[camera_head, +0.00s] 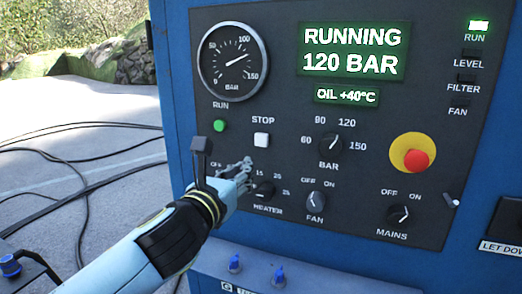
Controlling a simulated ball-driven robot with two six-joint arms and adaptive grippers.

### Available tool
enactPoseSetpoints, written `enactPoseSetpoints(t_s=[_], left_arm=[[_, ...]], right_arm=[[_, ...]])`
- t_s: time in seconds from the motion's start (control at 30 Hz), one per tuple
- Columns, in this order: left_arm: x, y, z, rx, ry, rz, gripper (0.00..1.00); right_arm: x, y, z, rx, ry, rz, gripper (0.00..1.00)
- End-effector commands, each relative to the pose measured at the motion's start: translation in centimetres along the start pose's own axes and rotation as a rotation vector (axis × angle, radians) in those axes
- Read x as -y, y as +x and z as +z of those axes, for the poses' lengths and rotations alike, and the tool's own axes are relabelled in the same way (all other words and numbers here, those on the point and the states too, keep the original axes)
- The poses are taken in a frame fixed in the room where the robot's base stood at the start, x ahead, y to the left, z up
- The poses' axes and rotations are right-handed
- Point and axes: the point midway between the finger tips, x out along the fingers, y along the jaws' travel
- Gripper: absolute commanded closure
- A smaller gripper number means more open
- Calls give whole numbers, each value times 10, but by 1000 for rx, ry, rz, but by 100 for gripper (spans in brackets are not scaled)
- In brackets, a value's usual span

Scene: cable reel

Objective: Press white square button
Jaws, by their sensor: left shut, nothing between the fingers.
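The white square button (261,139) sits under the STOP label on the dark control panel (290,100). It is in plain view and not covered. My left gripper (246,165) is shut and empty. In the picture its fingertips are just below and slightly left of the white button. I cannot tell whether the fingertips touch the panel. My right gripper is not in view.
A green RUN button (219,126) is left of the white one. A black lever (201,146) stands up by my gripper. Knobs, a red emergency button (415,160) and a gauge (233,62) surround it. The display (352,52) reads RUNNING 120 BAR. Cables lie on the ground.

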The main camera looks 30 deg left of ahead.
Motion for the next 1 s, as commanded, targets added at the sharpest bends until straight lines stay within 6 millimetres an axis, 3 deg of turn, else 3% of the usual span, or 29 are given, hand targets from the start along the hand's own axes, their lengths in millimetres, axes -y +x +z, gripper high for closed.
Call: enactPoseSetpoints(t_s=[0.3,0.5,0.7,1.0], left_arm=[[0,70,2,2,0,0,100],[0,99,1,1,0,0,100],[0,110,0,0,-1,0,100],[0,111,0,-1,0,-1,100]], right_arm=[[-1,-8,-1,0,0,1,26],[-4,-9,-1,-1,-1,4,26],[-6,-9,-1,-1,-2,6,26],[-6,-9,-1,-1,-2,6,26]])
